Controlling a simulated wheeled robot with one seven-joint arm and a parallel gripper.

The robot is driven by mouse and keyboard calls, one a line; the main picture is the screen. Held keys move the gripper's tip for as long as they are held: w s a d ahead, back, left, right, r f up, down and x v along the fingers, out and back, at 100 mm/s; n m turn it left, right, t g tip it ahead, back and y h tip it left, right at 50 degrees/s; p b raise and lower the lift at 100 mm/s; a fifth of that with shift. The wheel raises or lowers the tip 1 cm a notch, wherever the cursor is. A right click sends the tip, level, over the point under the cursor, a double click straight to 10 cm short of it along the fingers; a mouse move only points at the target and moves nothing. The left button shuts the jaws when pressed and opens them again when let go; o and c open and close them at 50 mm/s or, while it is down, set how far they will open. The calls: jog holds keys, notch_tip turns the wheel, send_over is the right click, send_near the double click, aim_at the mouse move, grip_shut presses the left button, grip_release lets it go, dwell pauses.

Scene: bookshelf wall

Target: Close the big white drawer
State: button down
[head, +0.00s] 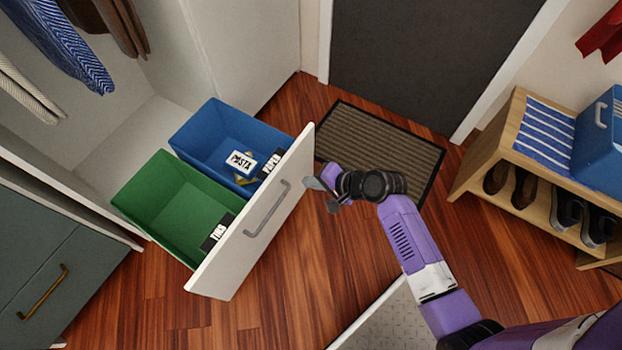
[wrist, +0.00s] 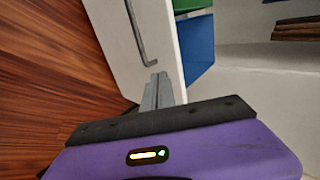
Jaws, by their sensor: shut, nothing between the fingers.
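The big white drawer (head: 252,228) stands pulled out from the white cabinet at the left in the head view. Its front has a grey bar handle (head: 267,209). A blue bin (head: 205,135) and a green bin (head: 160,200) sit inside it. My gripper (head: 309,184) is shut and empty near the right end of the drawer front, on its outer side. In the wrist view the closed fingers (wrist: 158,88) overlap the white front (wrist: 110,45), beside the handle (wrist: 134,35). I cannot tell whether they touch it.
A striped doormat (head: 385,145) lies before a dark door (head: 420,60). A wooden shoe rack (head: 490,150) with shoes and a blue crate stands at the right. A grey-green drawer unit (head: 50,260) stands at the left. The wooden floor before the drawer is clear.

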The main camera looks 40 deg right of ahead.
aim_at(278, 174)
jog(key=x, duration=0.3)
jog(key=w+r+b+x, duration=0.1)
jog(key=x, duration=0.2)
jog(key=b+x, duration=0.1)
jog(key=x, duration=0.2)
jog(key=shift+w+a+r, duration=0.15)
jog(key=shift+w+a, duration=0.05)
jog(key=shift+w, duration=0.1)
jog(key=shift+w+a+r, duration=0.1)
jog(key=shift+w+a, duration=0.05)
jog(key=shift+w, duration=0.2)
jog(key=shift+w, duration=0.1)
